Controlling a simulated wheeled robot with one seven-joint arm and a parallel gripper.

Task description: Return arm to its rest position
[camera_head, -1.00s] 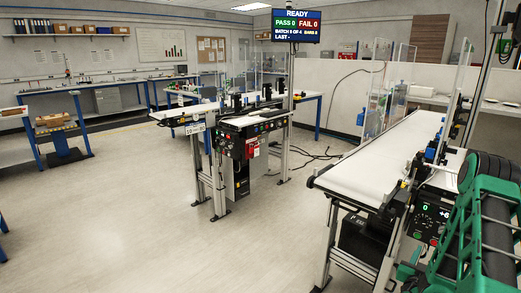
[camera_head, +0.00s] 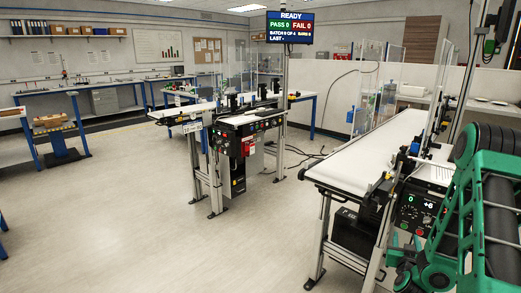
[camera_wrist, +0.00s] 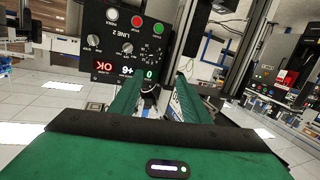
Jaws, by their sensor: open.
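My gripper (camera_wrist: 157,88) shows in the wrist view as a wide green body at the bottom with two green fingers reaching up and apart. It is open, and I see nothing held between the fingers. A black control panel (camera_wrist: 125,40) with knobs, buttons and lit readouts is beyond the fingers, turned over in this view. My green and black arm (camera_head: 478,225) fills the lower right of the head view. I cannot make out the gripper's fingers there.
A white belt conveyor (camera_head: 370,160) stands close on the right, with its own control box (camera_head: 418,207) near my arm. A second conveyor station (camera_head: 235,130) stands mid-room under a status screen (camera_head: 290,27). The grey floor (camera_head: 120,220) at left is clear.

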